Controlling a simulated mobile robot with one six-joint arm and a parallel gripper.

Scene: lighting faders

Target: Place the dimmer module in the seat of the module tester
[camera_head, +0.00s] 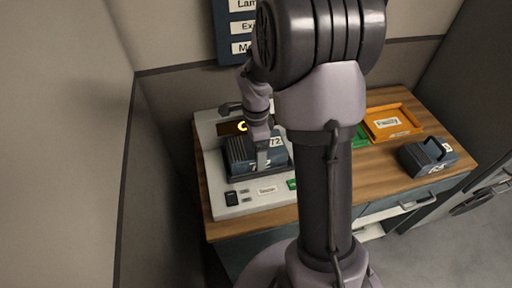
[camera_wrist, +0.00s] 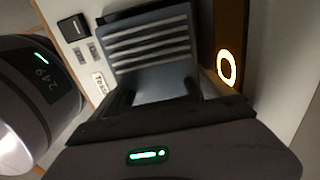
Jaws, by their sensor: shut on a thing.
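The dimmer module (camera_head: 240,155) is a dark blue-grey box with ridged fins and a label reading 72. It sits at the seat of the module tester (camera_head: 225,201), a pale grey panel at the left of the bench. My gripper (camera_head: 262,150) is over the module, shut on it. In the wrist view the module's finned face (camera_wrist: 150,45) fills the space ahead of my gripper (camera_wrist: 155,95). I cannot tell whether the module rests fully in the seat, because its underside is hidden. A lit yellow ring (camera_wrist: 227,68) shows on the tester's display.
A second dark module (camera_head: 428,155) with a handle stands on the bench's right. An orange tray (camera_head: 405,128) labelled Faulty is behind it. A green tray (camera_head: 360,137) is partly hidden by my arm. Walls stand close at the left and back.

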